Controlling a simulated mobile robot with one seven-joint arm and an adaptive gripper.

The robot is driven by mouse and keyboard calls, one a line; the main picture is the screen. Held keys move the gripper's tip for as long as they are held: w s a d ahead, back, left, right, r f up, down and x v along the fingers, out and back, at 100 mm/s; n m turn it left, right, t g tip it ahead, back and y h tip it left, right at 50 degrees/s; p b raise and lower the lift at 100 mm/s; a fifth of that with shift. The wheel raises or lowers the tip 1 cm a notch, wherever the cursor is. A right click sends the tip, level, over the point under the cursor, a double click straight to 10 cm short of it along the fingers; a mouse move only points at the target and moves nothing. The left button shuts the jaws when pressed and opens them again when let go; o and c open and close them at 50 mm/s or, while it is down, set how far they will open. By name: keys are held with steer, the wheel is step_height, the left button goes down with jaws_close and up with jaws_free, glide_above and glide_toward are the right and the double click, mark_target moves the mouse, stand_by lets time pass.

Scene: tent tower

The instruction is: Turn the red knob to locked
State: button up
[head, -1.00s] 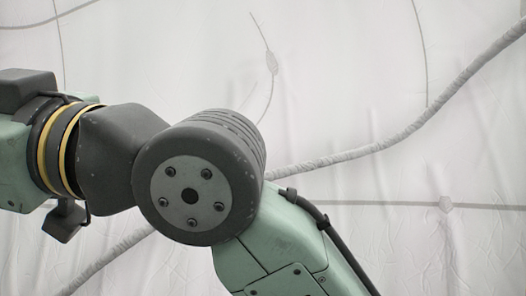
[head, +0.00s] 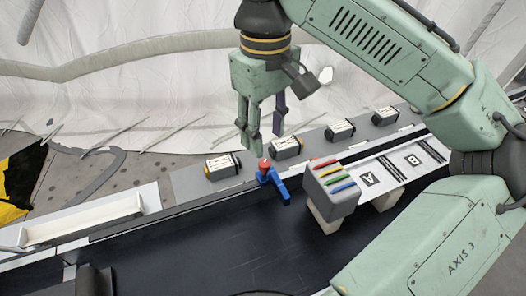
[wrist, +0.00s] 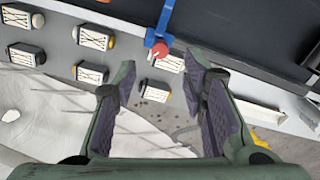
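The red knob (head: 264,164) is a small red cap on a blue body with a blue bar (head: 276,185) that reaches toward the lower right, at the edge of the dark bench top. In the wrist view the red knob (wrist: 160,50) shows beyond the fingertips, with the blue bar running up the picture. My gripper (head: 265,142) points down above and close to the knob in the head view. Its fingers stand wide apart, and nothing is between them in the wrist view (wrist: 160,85). I see no readable locked mark beside the knob.
Several small boxes with white labels (head: 222,166) stand along the grey ledge behind the knob. A grey block with coloured stripes (head: 333,188) stands to its right, near panels marked A and B (head: 412,160). The dark bench top (head: 200,245) in front is mostly clear.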

mark_target(265, 163)
step_height(265, 163, down, 7)
steer(key=shift+r, duration=0.1)
steer(key=shift+c, duration=0.6)
jaws_close()
